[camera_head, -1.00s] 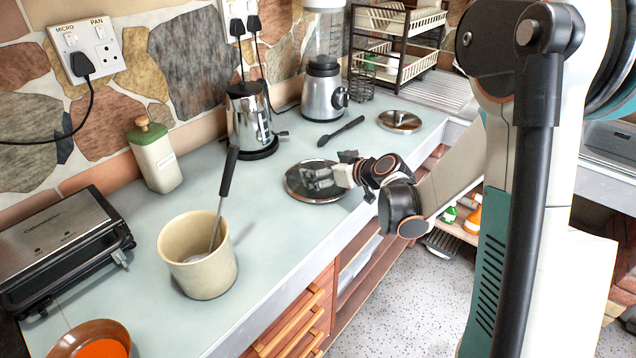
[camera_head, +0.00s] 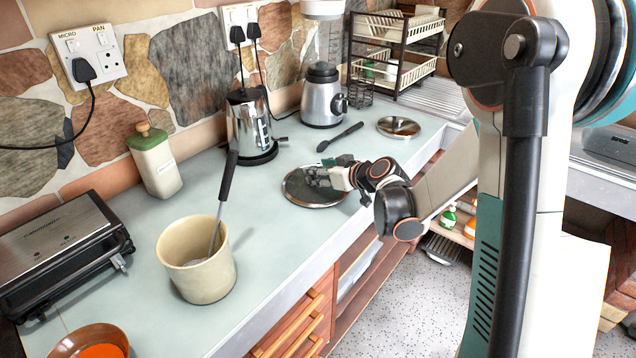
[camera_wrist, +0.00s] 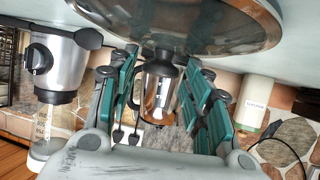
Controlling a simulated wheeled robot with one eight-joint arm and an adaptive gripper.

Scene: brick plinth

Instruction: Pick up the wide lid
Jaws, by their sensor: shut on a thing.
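The wide lid (camera_head: 312,193) is a round, shiny metal disc with a darker rim, on the pale counter in the head view. My gripper (camera_head: 330,175) is over its far right part, low against it, and partly hides it. In the wrist view the lid (camera_wrist: 180,22) spans the top of the picture, close to the fingers. My gripper (camera_wrist: 163,95) shows there with green-padded fingers on both sides, shut on the lid; the exact contact point is hard to see. I cannot tell any gap between lid and counter.
A smaller lid (camera_head: 398,127) lies farther back, and a black spoon (camera_head: 340,137) lies behind the wide lid. A kettle (camera_head: 250,125), a blender (camera_head: 323,98) and a dish rack (camera_head: 400,50) stand along the wall. A cream pot (camera_head: 196,262) with a ladle stands nearer.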

